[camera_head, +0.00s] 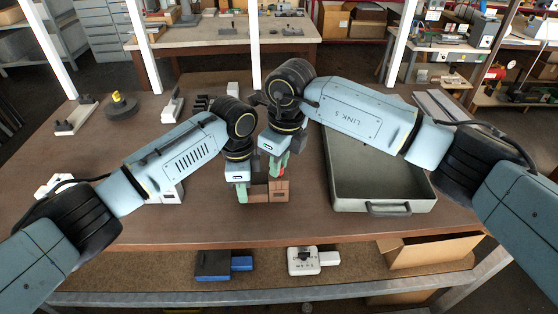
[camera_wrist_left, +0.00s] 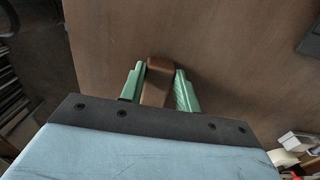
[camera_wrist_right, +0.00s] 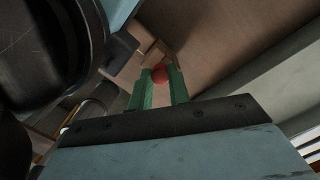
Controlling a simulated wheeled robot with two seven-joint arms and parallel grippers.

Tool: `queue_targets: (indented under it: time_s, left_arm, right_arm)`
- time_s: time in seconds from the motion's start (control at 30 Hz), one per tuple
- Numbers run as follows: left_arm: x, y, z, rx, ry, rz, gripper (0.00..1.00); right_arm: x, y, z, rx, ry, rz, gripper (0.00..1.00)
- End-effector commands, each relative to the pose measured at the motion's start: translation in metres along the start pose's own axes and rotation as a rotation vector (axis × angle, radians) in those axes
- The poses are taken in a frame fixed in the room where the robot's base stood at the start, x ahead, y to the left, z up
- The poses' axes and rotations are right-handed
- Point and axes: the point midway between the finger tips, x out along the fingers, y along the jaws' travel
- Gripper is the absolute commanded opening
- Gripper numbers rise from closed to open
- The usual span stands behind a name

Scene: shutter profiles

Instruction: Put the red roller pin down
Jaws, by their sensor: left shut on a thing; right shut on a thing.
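My left gripper (camera_head: 243,192) is shut on a brown wooden piece (camera_head: 258,193), which sticks up between the green fingers in the left wrist view (camera_wrist_left: 158,78). My right gripper (camera_head: 279,164) is shut on the red roller pin (camera_wrist_right: 159,74). The pin's round red end shows between the green fingertips in the right wrist view. In the head view only a small bit of red (camera_head: 282,173) shows, just above a brown block (camera_head: 279,190) at the right end of the wooden piece. I cannot tell whether the pin touches the block.
A grey tray (camera_head: 384,207) with a front handle stands close to the right of my right gripper. White clamp-like fixtures (camera_head: 75,118) and a dark round base (camera_head: 122,107) stand at the back left. The table's front middle is clear.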

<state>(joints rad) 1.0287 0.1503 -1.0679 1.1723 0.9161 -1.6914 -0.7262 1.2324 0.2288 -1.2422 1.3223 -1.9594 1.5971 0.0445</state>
Motion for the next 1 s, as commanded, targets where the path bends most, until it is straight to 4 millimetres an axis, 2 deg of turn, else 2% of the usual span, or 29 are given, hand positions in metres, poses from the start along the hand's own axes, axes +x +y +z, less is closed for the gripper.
queue_targets:
  time_s: [0.57, 0.6, 0.73, 1.0]
  left_arm:
    - [0.000, 0.000, 0.000, 0.000, 0.000, 0.000, 0.09]
    - [0.000, 0.000, 0.000, 0.000, 0.000, 0.000, 0.09]
    - [0.000, 0.000, 0.000, 0.000, 0.000, 0.000, 0.09]
    - [0.000, 0.000, 0.000, 0.000, 0.000, 0.000, 0.09]
  right_arm:
    - [0.010, 0.000, -0.001, -0.001, -0.001, -0.001, 0.00]
    - [0.010, 0.000, -0.001, -0.001, -0.002, -0.001, 0.22]
    - [0.010, 0.000, -0.001, -0.001, -0.001, -0.001, 0.39]
    - [0.009, 0.000, -0.001, -0.001, -0.001, -0.001, 0.40]
